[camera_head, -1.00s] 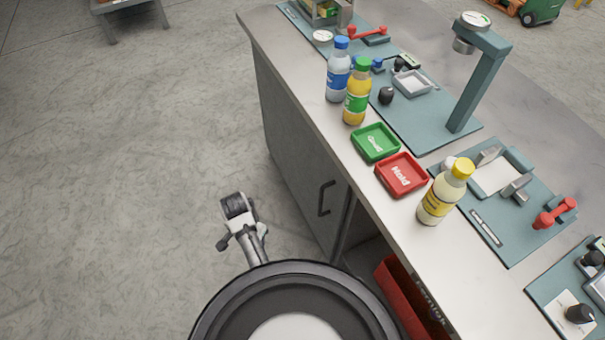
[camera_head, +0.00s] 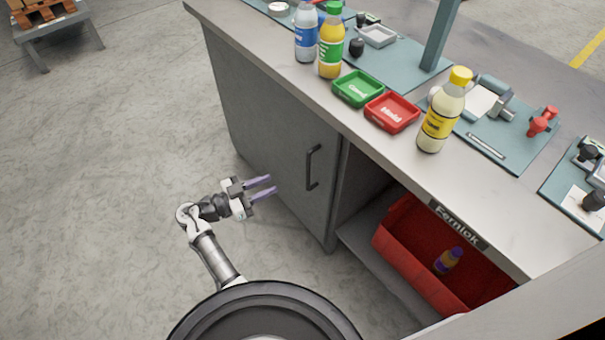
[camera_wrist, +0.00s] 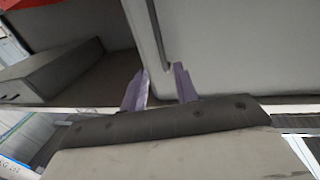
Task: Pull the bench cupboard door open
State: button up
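The bench cupboard door (camera_head: 272,138) is a grey panel in the front of the bench and looks shut. Its dark vertical bar handle (camera_head: 309,167) is near the door's right edge. In the head view my gripper (camera_head: 272,187) points at the door from the left of the handle, with two purple fingers apart and nothing between them. A gap shows between the fingertips and the handle. In the wrist view the fingers (camera_wrist: 160,84) are spread, and the handle (camera_wrist: 158,40) runs down toward the space between them, in front of the pale door (camera_wrist: 240,45).
Right of the door is an open bay with a red bin (camera_head: 400,245) holding a small purple-capped bottle (camera_head: 448,260). Bottles, a green tray (camera_head: 358,88) and a red tray (camera_head: 392,112) stand on the worktop (camera_head: 350,122).

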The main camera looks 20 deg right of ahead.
jog(key=d+p, duration=0.1)
jog(key=d, duration=0.3)
jog(key=w+d+p, duration=0.1)
jog(key=d, duration=0.4)
jog(key=w+d+p, duration=0.1)
jog(key=d, duration=0.3)
jog(key=shift+d, duration=0.2)
jog(key=shift+c, duration=0.3)
grip_shut()
